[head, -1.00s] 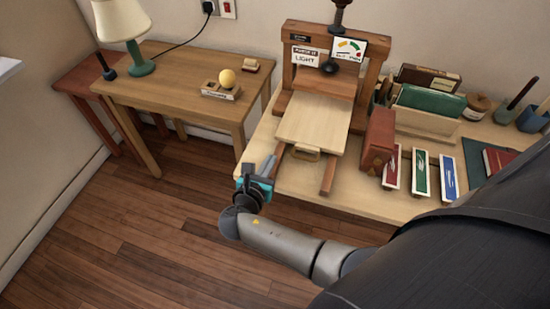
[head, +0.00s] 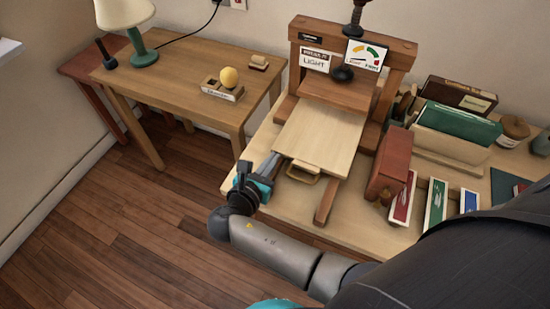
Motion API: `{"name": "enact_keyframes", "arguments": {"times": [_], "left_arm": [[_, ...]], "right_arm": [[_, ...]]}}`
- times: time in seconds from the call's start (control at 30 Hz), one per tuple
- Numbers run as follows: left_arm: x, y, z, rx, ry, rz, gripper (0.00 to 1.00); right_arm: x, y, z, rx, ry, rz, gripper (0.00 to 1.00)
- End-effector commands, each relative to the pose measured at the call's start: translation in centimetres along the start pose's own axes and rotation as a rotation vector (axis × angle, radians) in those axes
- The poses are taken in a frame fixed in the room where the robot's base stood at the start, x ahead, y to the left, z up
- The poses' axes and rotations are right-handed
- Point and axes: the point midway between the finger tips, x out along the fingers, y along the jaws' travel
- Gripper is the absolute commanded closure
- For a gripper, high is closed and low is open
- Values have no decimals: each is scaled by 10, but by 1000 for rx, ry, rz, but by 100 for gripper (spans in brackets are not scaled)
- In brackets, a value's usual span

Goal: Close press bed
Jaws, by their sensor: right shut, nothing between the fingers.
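The press (head: 350,62) stands at the back of the right table, with a wooden frame, a dark screw on top, a "LIGHT" label and a gauge. Its pale wooden bed (head: 322,132) sticks out toward the front on two brown rails. A light wooden handle (head: 302,172) is on the bed's front edge. My right gripper (head: 270,165) is shut and empty, just left of the handle and over the left rail; whether it touches the bed I cannot tell. My left gripper is not in view; a teal part shows at the bottom edge.
A reddish-brown block (head: 390,160) stands right of the bed, beside red, green and blue strips (head: 436,203). A side table (head: 180,75) with a lamp (head: 132,25) is at left.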

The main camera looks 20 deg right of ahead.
Motion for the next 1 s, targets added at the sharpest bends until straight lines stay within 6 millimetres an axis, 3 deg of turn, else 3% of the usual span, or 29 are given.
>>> {"name": "enact_keyframes", "arguments": {"times": [0.27,0.37,0.57,0.8,1.0], "left_arm": [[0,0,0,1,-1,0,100],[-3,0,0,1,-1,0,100],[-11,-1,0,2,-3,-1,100],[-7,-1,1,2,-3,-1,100],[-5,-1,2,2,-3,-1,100]], "right_arm": [[1,0,0,-1,0,0,100],[11,0,4,-3,-3,0,100],[63,0,23,-3,-7,-2,100],[124,0,39,-2,-4,-1,100],[142,0,45,0,0,0,100]]}}
